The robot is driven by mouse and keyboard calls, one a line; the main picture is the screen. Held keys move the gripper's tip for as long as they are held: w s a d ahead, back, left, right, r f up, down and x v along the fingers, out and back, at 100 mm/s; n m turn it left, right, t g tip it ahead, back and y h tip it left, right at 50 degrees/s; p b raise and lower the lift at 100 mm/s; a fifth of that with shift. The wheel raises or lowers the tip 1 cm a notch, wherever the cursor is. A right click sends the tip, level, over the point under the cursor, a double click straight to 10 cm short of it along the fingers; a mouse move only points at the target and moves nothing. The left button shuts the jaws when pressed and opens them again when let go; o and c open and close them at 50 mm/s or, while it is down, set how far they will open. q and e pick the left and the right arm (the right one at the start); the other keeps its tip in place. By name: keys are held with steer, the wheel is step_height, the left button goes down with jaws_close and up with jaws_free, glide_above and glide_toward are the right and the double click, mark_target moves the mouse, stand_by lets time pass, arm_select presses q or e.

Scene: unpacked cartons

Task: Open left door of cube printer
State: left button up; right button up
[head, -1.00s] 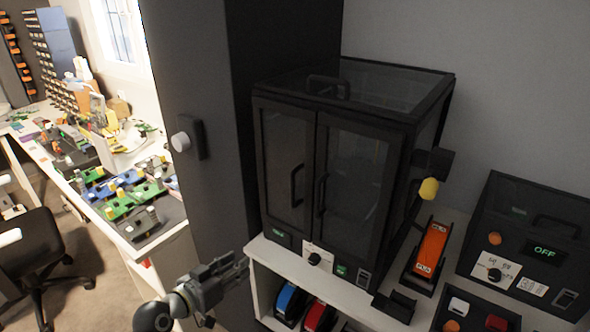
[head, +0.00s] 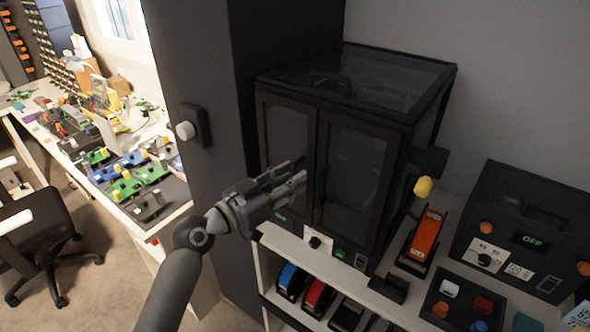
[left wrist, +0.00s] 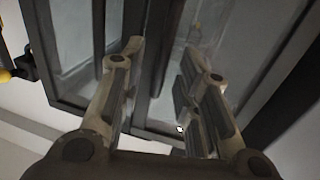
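The cube printer (head: 368,78) is a black box with dark glass, standing on a white shelf unit. Its left door (head: 286,130) and right door (head: 352,180) look shut. My left gripper (head: 298,180) is in front of the left door's lower half and covers its handle in the head view. In the left wrist view my left gripper (left wrist: 160,62) has its fingers spread, with dark door frames and glass panes behind them. I cannot tell whether the fingers touch the door or stand around the handle. My right gripper is not in view.
A dark cabinet (head: 190,70) with a white knob stands left of the printer. An orange device (head: 425,235) and a black control box (head: 530,225) are to the right. Spools (head: 290,282) sit on the lower shelf. A cluttered workbench (head: 170,215) and a chair (head: 45,230) are at left.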

arm_select(q)
steer(key=shift+x, duration=0.9)
jaws_close()
